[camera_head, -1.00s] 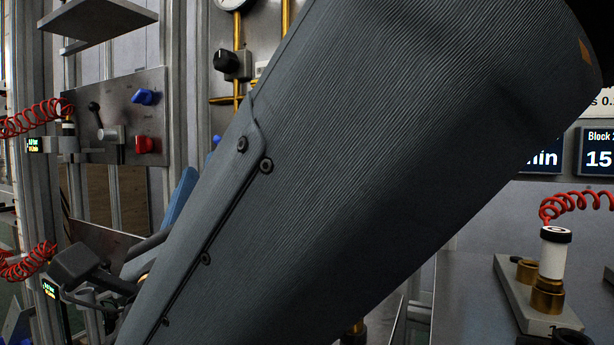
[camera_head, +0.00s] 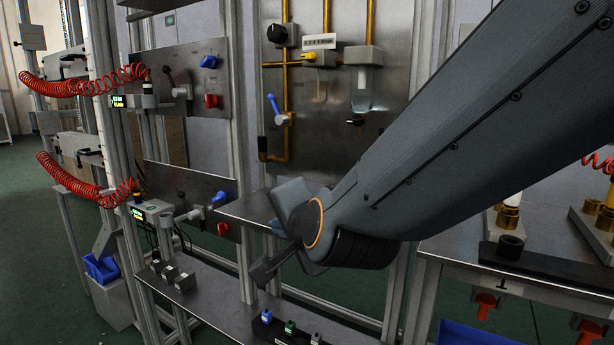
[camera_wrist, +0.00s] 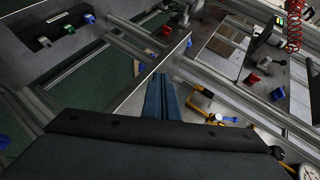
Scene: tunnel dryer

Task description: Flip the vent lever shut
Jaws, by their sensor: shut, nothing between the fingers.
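Two grey panels carry black-knobbed levers in the head view: the upper lever (camera_head: 168,75) and the lower lever (camera_head: 182,200). Each panel also has a blue knob and a red knob. A blue-handled valve (camera_head: 275,108) sits on the brass pipe of the back panel. No label readable here tells which one is the vent lever. My gripper (camera_wrist: 159,78) shows in the wrist view as two blue fingers shut together, with nothing between them and apart from the panels. Its fingertips are not clear in the head view.
Red coiled hoses (camera_head: 75,85) hang at the left. A shelf (camera_head: 215,290) below the panels holds small blocks, including a green one (camera_head: 290,327). A bench (camera_head: 462,247) with brass fittings stands right. Green floor (camera_head: 40,250) is clear at the left.

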